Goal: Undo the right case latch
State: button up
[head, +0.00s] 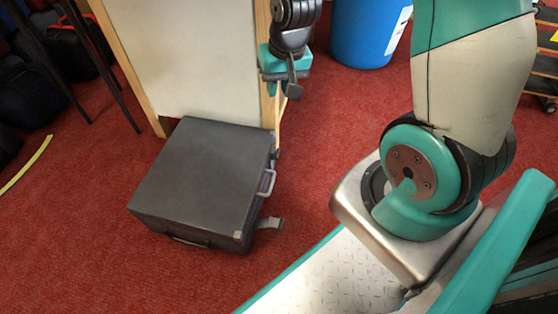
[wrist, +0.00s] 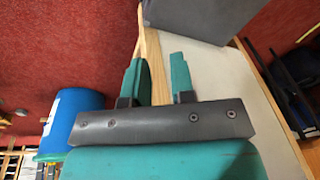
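The case (head: 200,175), dark grey and boxy, lies flat and closed on the red floor in the head view. A pale metal loop (head: 267,184) shows on its right side. A grey latch-like flap (head: 269,223) sticks outward near its front right corner. A small dark part sits near the far right corner, too small to make out. My gripper (head: 286,88) is above and beyond the case's far right corner, apart from it. In the wrist view my gripper (wrist: 156,70) is open and empty, and part of the case shows at the top.
A pale wood-edged panel (head: 190,55) stands right behind the case, close to my gripper. A blue barrel (head: 368,30) stands at the back. A shelf (head: 545,70) is at the far right. Dark bags are at the left. The carpet right of the case is clear.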

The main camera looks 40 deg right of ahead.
aim_at(278, 152)
jog(key=w+d+f+m+y, duration=0.1)
jog(key=w+d+f+m, duration=0.15)
jog(key=f, duration=0.45)
jog(key=w+d+f+m, duration=0.1)
jog(key=d+f+m, duration=0.3)
jog(key=f, duration=0.3)
jog(key=b+x, duration=0.3)
jog(key=x, duration=0.2)
jog(key=b+x, duration=0.3)
jog(key=x, duration=0.2)
jog(key=s+b+x, duration=0.1)
jog(key=b+x, duration=0.1)
jog(key=x, duration=0.4)
jog(key=shift+f+b, duration=0.2)
jog(key=shift+b, duration=0.2)
jog(key=shift+w+f+b, duration=0.15)
jog(key=shift+f+b, duration=0.15)
jog(key=shift+f, duration=0.35)
grip_shut()
